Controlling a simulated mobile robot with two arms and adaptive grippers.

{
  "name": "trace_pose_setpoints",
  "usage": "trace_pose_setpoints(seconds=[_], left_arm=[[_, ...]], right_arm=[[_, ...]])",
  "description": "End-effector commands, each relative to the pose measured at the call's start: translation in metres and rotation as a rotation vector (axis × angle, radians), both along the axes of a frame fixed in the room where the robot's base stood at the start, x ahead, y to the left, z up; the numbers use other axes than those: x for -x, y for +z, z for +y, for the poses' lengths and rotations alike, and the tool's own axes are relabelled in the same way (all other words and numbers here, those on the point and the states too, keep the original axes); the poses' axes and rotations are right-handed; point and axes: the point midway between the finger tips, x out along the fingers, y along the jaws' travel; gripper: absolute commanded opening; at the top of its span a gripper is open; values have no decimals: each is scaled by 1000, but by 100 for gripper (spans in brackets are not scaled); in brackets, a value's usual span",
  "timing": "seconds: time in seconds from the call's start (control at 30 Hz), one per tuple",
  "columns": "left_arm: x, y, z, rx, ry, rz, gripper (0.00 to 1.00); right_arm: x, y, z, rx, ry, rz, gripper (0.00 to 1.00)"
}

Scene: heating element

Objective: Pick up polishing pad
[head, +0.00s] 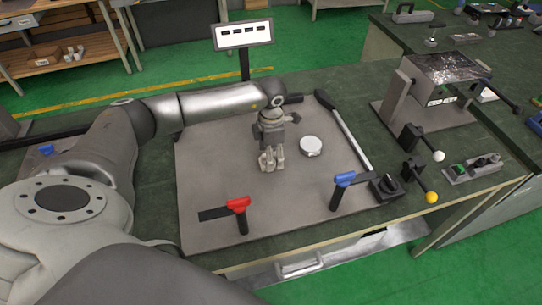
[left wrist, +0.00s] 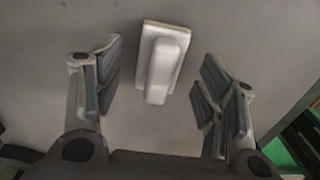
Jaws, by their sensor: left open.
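The polishing pad, a pale block with a raised rounded grip (left wrist: 161,65), lies on the grey mat in the left wrist view. It is between and slightly beyond the two fingers of my left gripper (left wrist: 161,85). Clear gaps show on both sides, so the fingers are open and not touching it. In the head view my left gripper (head: 271,160) points down over the middle of the mat (head: 215,170). I cannot make out the pad apart from the gripper there. My right gripper is not in view.
A round white object (head: 311,146) lies right of the gripper. A dark-handled bar (head: 345,130) runs along the right. A display (head: 243,35) stands behind. The mat's left part is clear.

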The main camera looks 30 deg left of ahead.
Motion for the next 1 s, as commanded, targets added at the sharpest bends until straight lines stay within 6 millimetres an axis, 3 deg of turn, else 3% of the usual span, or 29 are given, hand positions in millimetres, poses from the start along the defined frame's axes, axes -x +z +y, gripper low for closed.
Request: trace_pose_setpoints(seconds=[0.3, 0.7, 1.0], left_arm=[[0, -9, 0, 0, 0, 0, 64], [0, -8, 0, 1, 0, -1, 14], [-1, -7, 0, 1, 0, -2, 14]], right_arm=[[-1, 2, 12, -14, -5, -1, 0], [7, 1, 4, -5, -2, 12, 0], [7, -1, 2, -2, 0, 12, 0]])
